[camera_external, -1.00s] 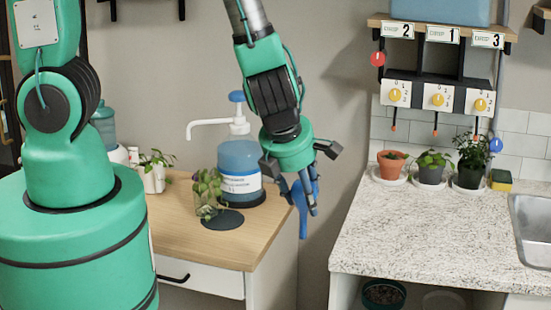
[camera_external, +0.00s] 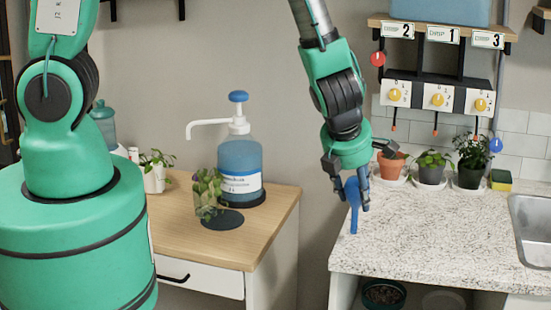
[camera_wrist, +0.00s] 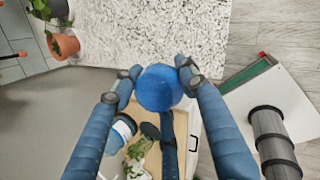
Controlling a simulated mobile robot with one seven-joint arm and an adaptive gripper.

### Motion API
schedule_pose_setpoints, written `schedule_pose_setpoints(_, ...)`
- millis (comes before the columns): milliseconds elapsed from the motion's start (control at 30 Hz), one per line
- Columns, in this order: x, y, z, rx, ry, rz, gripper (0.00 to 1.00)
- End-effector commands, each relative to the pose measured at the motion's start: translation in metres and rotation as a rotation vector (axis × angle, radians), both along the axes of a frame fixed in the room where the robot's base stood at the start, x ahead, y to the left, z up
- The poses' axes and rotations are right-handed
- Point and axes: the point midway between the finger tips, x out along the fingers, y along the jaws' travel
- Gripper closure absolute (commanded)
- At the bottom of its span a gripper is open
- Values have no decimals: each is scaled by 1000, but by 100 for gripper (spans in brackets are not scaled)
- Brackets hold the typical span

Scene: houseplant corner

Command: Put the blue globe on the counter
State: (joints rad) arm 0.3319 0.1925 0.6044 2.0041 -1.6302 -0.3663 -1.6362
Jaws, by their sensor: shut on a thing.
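The blue globe (camera_external: 352,203) is held in my gripper (camera_external: 360,196) with its narrow stem pointing down. In the outside view it shows against the left end of the speckled counter (camera_external: 440,235); I cannot tell whether its tip touches the surface. In the wrist view, the round blue bulb of the globe (camera_wrist: 158,88) sits between the two fingertips of my gripper (camera_wrist: 158,72), near the counter's edge (camera_wrist: 150,35). The fingers hide part of the globe in the outside view.
A terracotta pot (camera_external: 391,166) and two dark pots stand at the counter's back, beside a sponge (camera_external: 501,179). A sink (camera_external: 535,225) is at the right. The counter's front middle is clear. A blue pump bottle (camera_external: 240,165) and a plant stand on the wooden cabinet (camera_external: 180,225).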

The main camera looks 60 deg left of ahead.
Motion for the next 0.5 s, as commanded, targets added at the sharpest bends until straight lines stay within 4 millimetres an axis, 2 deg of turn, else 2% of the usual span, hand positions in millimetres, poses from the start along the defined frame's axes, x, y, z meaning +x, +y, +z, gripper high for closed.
schedule_pose_setpoints(367,1,0,-1,0,-1,0,87)
schedule_pose_setpoints(500,1,0,-11,1,0,-2,87)
